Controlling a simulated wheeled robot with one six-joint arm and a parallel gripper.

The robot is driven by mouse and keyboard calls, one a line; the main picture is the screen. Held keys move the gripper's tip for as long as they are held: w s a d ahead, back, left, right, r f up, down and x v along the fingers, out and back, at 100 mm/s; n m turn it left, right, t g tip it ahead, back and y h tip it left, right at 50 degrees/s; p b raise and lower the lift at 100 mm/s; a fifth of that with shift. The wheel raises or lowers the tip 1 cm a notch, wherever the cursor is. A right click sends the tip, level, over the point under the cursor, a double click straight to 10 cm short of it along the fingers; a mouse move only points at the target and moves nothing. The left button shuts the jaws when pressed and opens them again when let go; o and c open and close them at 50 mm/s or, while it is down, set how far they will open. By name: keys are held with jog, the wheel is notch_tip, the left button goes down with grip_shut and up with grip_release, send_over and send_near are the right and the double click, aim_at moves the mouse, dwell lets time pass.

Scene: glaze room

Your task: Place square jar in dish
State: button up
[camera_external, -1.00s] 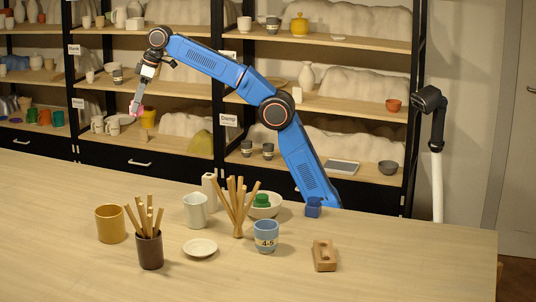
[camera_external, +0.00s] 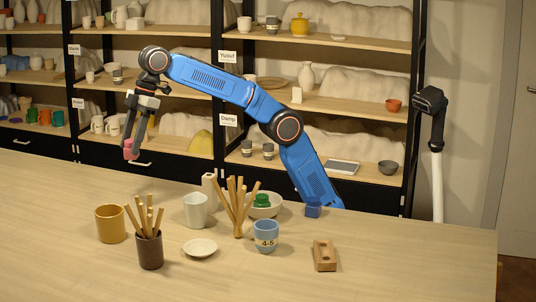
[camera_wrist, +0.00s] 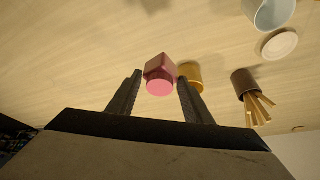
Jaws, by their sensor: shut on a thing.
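My gripper (camera_external: 133,143) is shut on a small pink square jar (camera_external: 130,153) with a round lid, held in the air above the far left part of the table. In the wrist view the jar (camera_wrist: 160,72) sits between my two fingertips (camera_wrist: 158,83). A small shallow white dish (camera_external: 200,248) lies empty on the table, to the right of and nearer than my gripper. The dish also shows at the upper right of the wrist view (camera_wrist: 280,44).
Around the dish stand a brown cup of sticks (camera_external: 149,252), a white mug (camera_external: 196,212), a blue cup (camera_external: 265,236) and another bundle of sticks (camera_external: 238,210). A mustard mug (camera_external: 110,224) stands left. A white bowl (camera_external: 276,209) holds a green jar.

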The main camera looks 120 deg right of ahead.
jog(key=s+a+n+g+y, duration=0.1)
jog(key=s+a+n, duration=0.3)
jog(key=a, duration=1.4)
jog(key=s+a+n+y, duration=0.15)
jog(key=s+a, duration=0.45)
jog(key=a, duration=1.2)
jog(key=shift+h, duration=0.25)
jog(key=shift+a+f, duration=0.15)
jog(key=shift+f, duration=7.35)
jog(key=shift+f, duration=0.1)
jog(key=o, duration=1.2)
jog(key=v, duration=1.2)
